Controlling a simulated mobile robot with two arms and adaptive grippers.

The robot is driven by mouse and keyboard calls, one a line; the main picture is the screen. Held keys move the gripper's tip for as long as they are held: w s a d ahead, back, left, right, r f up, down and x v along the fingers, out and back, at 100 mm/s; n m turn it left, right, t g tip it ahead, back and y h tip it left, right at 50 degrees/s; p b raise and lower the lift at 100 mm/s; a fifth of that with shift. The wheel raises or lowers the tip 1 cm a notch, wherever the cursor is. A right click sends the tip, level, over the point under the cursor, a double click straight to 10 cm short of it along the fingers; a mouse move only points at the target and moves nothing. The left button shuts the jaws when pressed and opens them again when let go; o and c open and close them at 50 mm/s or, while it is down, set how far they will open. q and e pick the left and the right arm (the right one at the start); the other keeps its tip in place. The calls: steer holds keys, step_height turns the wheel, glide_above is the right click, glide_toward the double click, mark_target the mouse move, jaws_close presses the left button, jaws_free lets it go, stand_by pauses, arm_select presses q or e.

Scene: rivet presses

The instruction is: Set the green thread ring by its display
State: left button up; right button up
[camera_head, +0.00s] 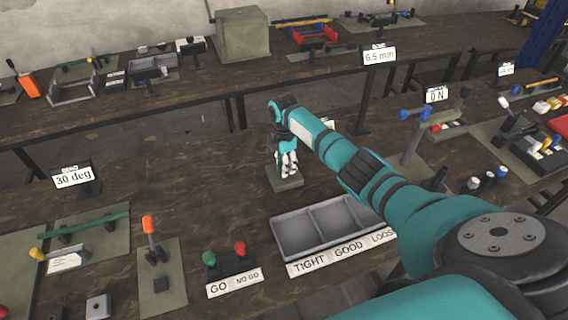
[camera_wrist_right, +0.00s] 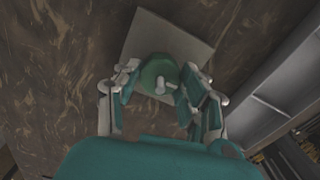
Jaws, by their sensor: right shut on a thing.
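My right gripper (camera_head: 288,163) points down over a square grey-green base plate (camera_head: 286,184) on the near bench. In the right wrist view, the fingers of my right gripper (camera_wrist_right: 160,84) are closed around the green thread ring (camera_wrist_right: 154,69), a round green piece with a pale stub at its middle. The ring is over the pale plate (camera_wrist_right: 188,44); I cannot tell whether it touches it. In the head view the fingers hide the ring. A white display (camera_head: 328,122) shows partly behind my right arm; its reading is hidden. My left gripper is out of view.
A grey three-bin tray (camera_head: 309,210) labelled TIGHT, GOOD and LOOSE stands just in front of the plate. A GO / NO GO block (camera_head: 234,265) is nearer left. A "30 deg" display (camera_head: 75,178) stands at left. The bench left of the plate is clear.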

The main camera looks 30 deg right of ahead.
steer(key=shift+w+r, duration=0.1)
steer(key=shift+r, duration=0.05)
steer(key=o, duration=1.2)
step_height(320, 180, up, 12)
steer(key=shift+f, duration=0.1)
